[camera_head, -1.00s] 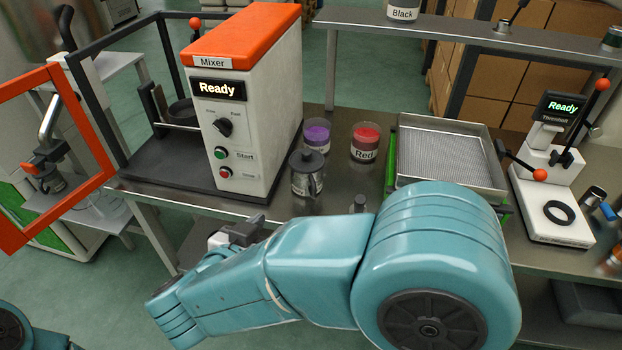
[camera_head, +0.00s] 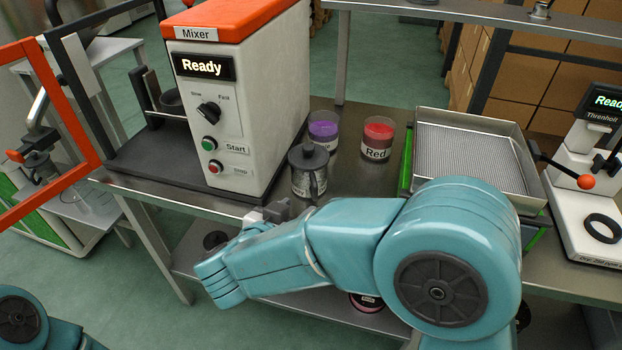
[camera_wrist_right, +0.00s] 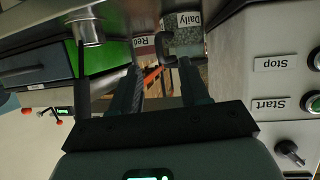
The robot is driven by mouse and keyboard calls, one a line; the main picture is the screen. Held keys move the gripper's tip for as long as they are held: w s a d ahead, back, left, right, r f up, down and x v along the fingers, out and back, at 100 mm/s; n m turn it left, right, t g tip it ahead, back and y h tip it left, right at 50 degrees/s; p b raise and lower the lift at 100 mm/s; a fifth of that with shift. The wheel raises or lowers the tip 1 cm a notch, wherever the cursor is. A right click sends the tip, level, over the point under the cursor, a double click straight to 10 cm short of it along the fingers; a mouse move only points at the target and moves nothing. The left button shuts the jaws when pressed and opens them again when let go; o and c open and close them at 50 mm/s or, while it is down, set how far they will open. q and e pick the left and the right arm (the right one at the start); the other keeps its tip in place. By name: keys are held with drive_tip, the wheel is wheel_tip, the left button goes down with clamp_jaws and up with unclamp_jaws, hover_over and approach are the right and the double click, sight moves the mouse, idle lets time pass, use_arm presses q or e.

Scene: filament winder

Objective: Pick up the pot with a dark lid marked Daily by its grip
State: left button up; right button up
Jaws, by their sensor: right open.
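The pot with a dark lid (camera_head: 308,172) stands upright on the steel bench, just right of the mixer. Its label is partly covered by its dark grip, which faces the near side. In the right wrist view, upside down, the pot (camera_wrist_right: 188,38) shows its "Daily" label, with the dark grip beside it, beyond the fingertips. My right gripper (camera_wrist_right: 160,72) is open, its two fingers pointing at the pot, with nothing between them. In the head view the right gripper (camera_head: 272,212) is near the bench's front edge, partly hidden by my arm. My left gripper is out of view.
The mixer (camera_head: 235,110) stands close on the pot's left. A purple-filled jar (camera_head: 323,130) and a red-filled jar marked Red (camera_head: 377,139) stand behind and to the right. A mesh tray (camera_head: 475,150) is further right. Some bare bench lies right of the pot.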

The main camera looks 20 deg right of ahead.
sight(314, 192)
drive_tip(key=x, duration=0.6)
drive_tip(key=b+x, duration=0.1)
drive_tip(key=x, duration=0.1)
drive_tip(key=shift+w+d+r, duration=0.15)
drive_tip(key=shift+d+r, duration=0.05)
drive_tip(key=shift+r, duration=0.25)
clamp_jaws()
